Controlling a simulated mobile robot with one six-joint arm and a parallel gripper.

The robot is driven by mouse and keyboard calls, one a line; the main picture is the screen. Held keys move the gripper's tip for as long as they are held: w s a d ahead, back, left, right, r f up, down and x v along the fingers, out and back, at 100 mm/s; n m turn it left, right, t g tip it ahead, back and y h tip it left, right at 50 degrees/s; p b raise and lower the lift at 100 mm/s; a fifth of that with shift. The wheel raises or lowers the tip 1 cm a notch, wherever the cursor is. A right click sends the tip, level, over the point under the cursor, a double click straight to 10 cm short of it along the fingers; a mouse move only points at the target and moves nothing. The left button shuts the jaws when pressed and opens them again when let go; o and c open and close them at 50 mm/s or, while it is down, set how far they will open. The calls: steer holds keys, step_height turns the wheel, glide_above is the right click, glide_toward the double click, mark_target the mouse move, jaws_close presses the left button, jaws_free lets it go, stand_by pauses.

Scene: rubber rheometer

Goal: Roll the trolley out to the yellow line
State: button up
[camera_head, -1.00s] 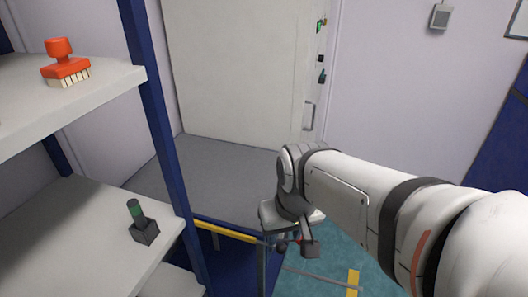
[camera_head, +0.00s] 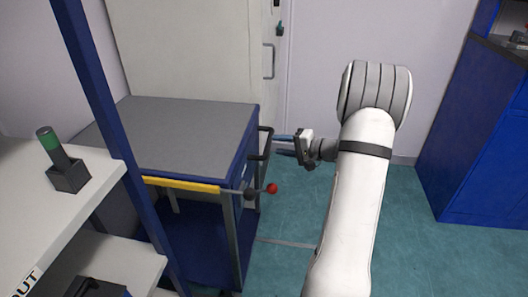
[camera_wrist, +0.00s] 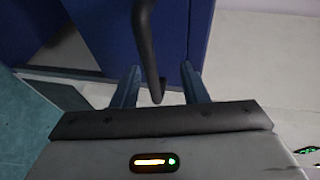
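The trolley has a grey top (camera_head: 185,130) and blue sides, and stands left of centre in the head view. A black bar handle (camera_head: 268,144) sticks out from its right side. My gripper (camera_head: 277,145) is at this handle, with its blue fingers pointing left. In the wrist view the handle (camera_wrist: 148,50) runs between the two open fingers (camera_wrist: 160,85), with gaps on both sides. The trolley's blue side (camera_wrist: 90,25) is behind it. The yellow line cannot be seen in the current frames.
A yellow bar (camera_head: 180,185) and a red ball knob (camera_head: 272,188) are at the trolley's near side. A shelf rack (camera_head: 90,215) with a green-topped tool (camera_head: 60,160) stands at left. A blue cabinet (camera_head: 480,140) stands at right. Teal floor (camera_head: 400,240) between is clear.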

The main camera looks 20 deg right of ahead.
mark_target(268, 140)
steer(key=shift+m+t+h, duration=0.3)
steer(key=shift+m+t, duration=0.1)
steer(key=shift+t, duration=0.1)
steer(key=w+f, duration=0.1)
steer(key=w, duration=0.1)
steer(key=w+a+f, duration=0.1)
steer(key=w, duration=0.1)
steer(key=w+f+b, duration=0.1)
steer(key=w, duration=0.2)
steer(key=shift+a, duration=0.35)
steer(key=shift+c, duration=0.4)
jaws_close()
